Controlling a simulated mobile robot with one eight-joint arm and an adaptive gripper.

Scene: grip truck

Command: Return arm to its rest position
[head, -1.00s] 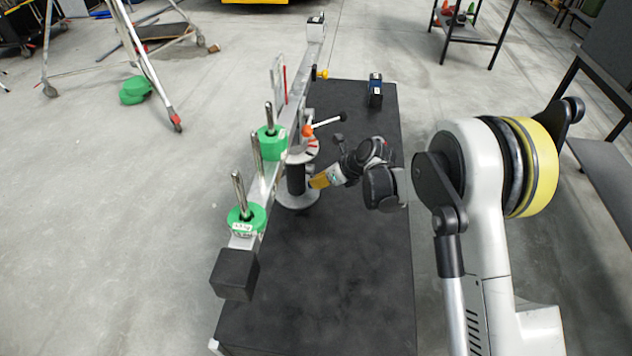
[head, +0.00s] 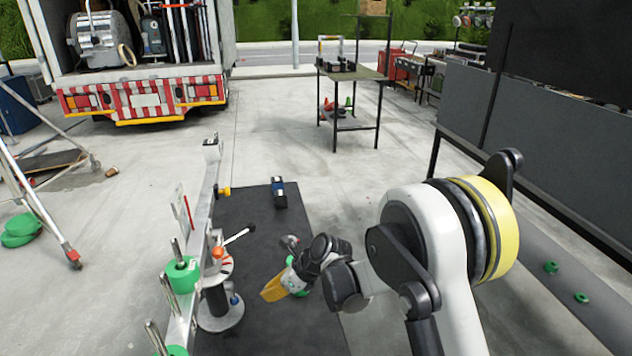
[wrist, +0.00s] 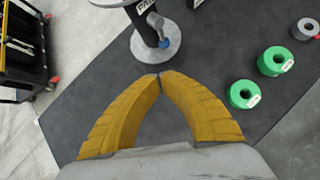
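My gripper (head: 270,292) has yellow fingers and hangs over the dark mat-like surface (head: 262,235), to the right of the balance stand (head: 220,310). In the wrist view my gripper (wrist: 160,77) has its fingertips together, with nothing seen between them. The metal beam (head: 203,200) carries green weights (head: 183,275) on upright pins. The lower end of the beam is cut off by the frame. The stand's round base (wrist: 156,44) shows beyond the fingertips in the wrist view.
Two green weights (wrist: 243,94) (wrist: 276,61) and a grey one (wrist: 306,28) lie right of the fingers. A truck (head: 140,65) stands behind; open floor lies between.

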